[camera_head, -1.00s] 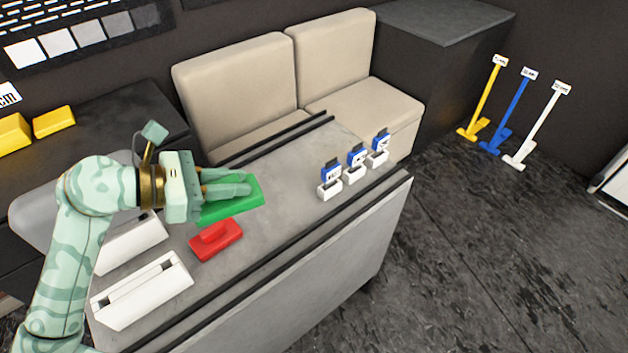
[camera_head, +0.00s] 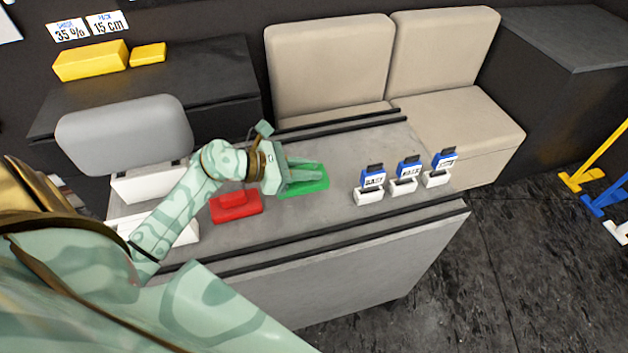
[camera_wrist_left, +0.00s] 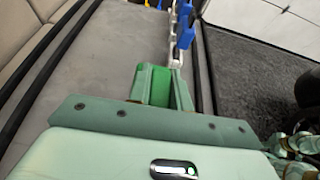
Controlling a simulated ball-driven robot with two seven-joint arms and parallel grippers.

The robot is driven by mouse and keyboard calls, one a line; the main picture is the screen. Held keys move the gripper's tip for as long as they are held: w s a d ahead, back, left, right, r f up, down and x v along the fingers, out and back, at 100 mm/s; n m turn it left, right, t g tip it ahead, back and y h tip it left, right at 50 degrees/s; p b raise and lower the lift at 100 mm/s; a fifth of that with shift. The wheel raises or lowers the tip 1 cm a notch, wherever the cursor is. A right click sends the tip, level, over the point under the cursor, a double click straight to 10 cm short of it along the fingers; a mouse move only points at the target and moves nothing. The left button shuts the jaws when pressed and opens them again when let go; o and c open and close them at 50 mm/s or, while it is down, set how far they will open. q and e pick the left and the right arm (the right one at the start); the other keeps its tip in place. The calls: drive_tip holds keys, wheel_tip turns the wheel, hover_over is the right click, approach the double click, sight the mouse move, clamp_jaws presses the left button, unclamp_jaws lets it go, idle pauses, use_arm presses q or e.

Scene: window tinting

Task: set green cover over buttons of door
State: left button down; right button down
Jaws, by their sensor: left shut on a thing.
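The green cover (camera_head: 315,186) is a bright green block at the middle of the grey worktop. My left gripper (camera_head: 304,174) is shut on it, with its fingers along the cover. In the left wrist view, the green cover (camera_wrist_left: 160,87) shows between the two fingers. I cannot tell whether the cover touches the worktop or is just above it. I cannot make out the door or its buttons in these views.
A red block (camera_head: 236,206) lies left of the green cover on the worktop (camera_head: 330,232). Several white stands with blue-topped items (camera_head: 403,178) stand to the right. White trays (camera_head: 150,184) are at the left. Beige seats (camera_head: 440,105) stand behind.

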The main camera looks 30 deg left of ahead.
use_arm(q)
drive_tip(key=w+f, duration=0.2)
drive_tip(key=shift+f+b, duration=0.3)
drive_tip(key=shift+f, duration=0.05)
drive_tip(key=shift+w+f+b, duration=0.15)
drive_tip(key=shift+f+b, duration=0.2)
drive_tip(key=shift+f, duration=1.25)
drive_tip(key=shift+f, duration=0.15)
drive_tip(key=c, duration=1.3)
unclamp_jaws()
